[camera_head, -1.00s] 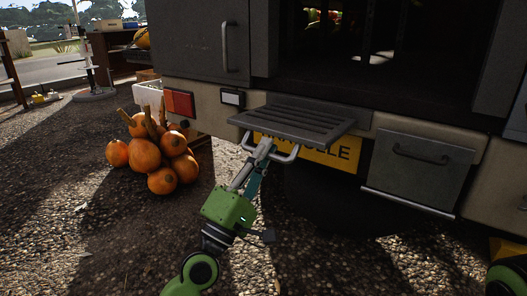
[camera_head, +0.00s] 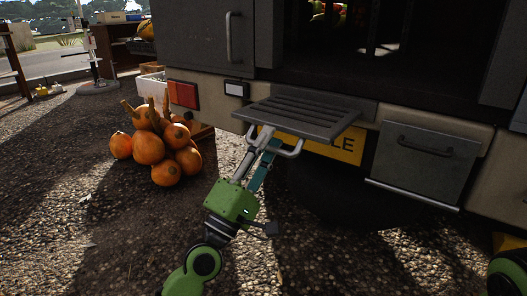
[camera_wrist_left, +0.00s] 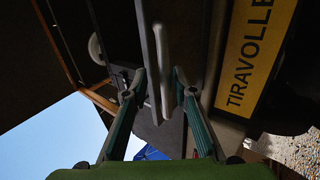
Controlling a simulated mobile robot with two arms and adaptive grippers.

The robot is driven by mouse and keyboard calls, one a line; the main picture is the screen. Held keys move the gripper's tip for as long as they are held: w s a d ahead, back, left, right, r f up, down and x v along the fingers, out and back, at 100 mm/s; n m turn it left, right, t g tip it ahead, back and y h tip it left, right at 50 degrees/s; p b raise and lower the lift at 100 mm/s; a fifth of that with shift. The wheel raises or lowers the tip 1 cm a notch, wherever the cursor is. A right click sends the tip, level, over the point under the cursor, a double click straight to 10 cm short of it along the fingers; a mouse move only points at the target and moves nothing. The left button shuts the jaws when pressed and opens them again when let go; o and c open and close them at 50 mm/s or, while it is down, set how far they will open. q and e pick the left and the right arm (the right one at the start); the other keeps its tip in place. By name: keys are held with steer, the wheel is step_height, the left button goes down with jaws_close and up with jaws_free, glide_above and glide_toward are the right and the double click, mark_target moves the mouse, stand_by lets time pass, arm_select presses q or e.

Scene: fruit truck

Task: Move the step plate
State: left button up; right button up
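The step plate (camera_head: 300,112) is a dark grey slatted shelf at the rear of the truck, below the open cargo bay. A light metal handle bar (camera_head: 292,153) runs under its front edge. My left gripper (camera_head: 263,138) comes up from below to this bar. My right gripper is out of view.
A yellow number plate (camera_head: 347,146) is partly covered by the step plate. A grey drawer (camera_head: 422,165) is to its right. Several orange pumpkins (camera_head: 150,148) lie on the gravel at left. The ground in front is clear.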

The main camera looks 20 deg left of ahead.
arm_select(q)
steer(key=v, duration=1.2)
steer(key=shift+w, duration=0.1)
